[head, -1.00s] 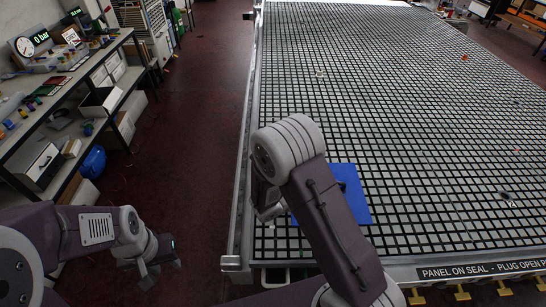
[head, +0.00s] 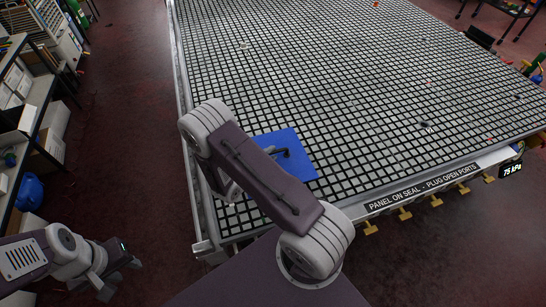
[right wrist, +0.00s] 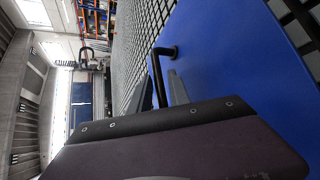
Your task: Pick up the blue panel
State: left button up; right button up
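The blue panel (head: 300,165) lies on the grid table near its near-left corner, partly hidden behind my right arm. A black handle (head: 283,153) stands on it. In the right wrist view, the panel (right wrist: 235,55) fills the right side and the bent black handle (right wrist: 166,51) rises from it. My right gripper (right wrist: 167,85) is close to the handle; its dark body covers the lower part, so I cannot tell whether it touches or grips. In the head view it is mostly hidden behind my arm. My left gripper (head: 120,277) is open and empty, away from the table at the lower left.
The grid table (head: 350,80) is mostly bare, with small scattered bits. Its front edge carries a label strip (head: 420,188), several brass-coloured valves (head: 405,215) and a 75 kPa display (head: 511,169). Shelving (head: 38,110) stands at the left across a floor aisle (head: 120,130).

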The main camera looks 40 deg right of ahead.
jog(key=shift+x, duration=1.15)
jog(key=shift+a+r, duration=0.1)
jog(key=shift+a, duration=0.1)
grip_shut()
